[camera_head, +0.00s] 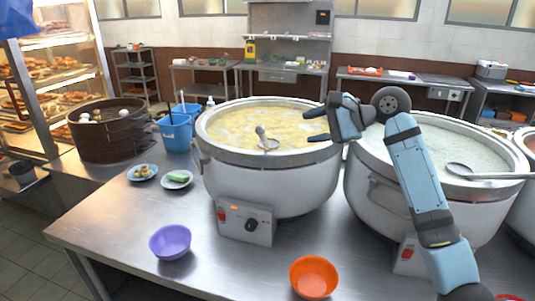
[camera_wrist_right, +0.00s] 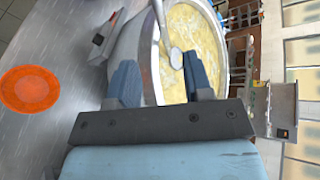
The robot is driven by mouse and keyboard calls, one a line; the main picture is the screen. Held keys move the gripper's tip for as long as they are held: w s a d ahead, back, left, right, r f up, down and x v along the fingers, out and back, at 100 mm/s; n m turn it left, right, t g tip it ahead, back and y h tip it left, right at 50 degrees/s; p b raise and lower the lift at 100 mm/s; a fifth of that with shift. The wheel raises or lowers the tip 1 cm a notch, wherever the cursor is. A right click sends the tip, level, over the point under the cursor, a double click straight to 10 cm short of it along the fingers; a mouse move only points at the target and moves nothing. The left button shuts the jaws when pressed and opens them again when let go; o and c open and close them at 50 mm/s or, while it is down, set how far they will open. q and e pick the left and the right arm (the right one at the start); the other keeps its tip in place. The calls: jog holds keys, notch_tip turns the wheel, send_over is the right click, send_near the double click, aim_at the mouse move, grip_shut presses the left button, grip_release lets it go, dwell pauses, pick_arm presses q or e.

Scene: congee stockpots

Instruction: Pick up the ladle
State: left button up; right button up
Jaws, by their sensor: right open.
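A metal ladle (camera_head: 267,140) rests in the left stockpot (camera_head: 270,172), which holds yellowish congee. It lies near the pot's front side with its short-looking handle tilted up. My right gripper (camera_head: 312,125) is open and empty above the right part of this pot, to the right of the ladle and apart from it. In the right wrist view the ladle (camera_wrist_right: 175,58) shows beyond the gap between the open fingers (camera_wrist_right: 158,66). A second ladle (camera_head: 486,174) lies across the rim of the right stockpot (camera_head: 365,195). My left gripper is not in view.
An orange bowl (camera_head: 314,277) and a purple bowl (camera_head: 170,242) stand on the steel counter (camera_head: 115,222) in front. Two small plates, blue buckets (camera_head: 176,132) and a brown steamer (camera_head: 108,132) stand at left. My right arm passes over the right pot.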

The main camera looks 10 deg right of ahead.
send_near(264, 143)
jog(key=w+a, duration=0.3)
jog(key=shift+s+f+x, duration=0.1)
jog(key=shift+f+x, duration=0.05)
jog(key=shift+x, duration=0.9)
jog(key=shift+s+f+x, duration=0.15)
jog(key=shift+f+x, duration=0.05)
jog(key=shift+x, duration=0.85)
jog(key=shift+s+f+x, duration=0.1)
jog(key=shift+f+x, duration=0.05)
jog(key=shift+x, duration=0.85)
jog(key=shift+d, duration=0.1)
grip_shut()
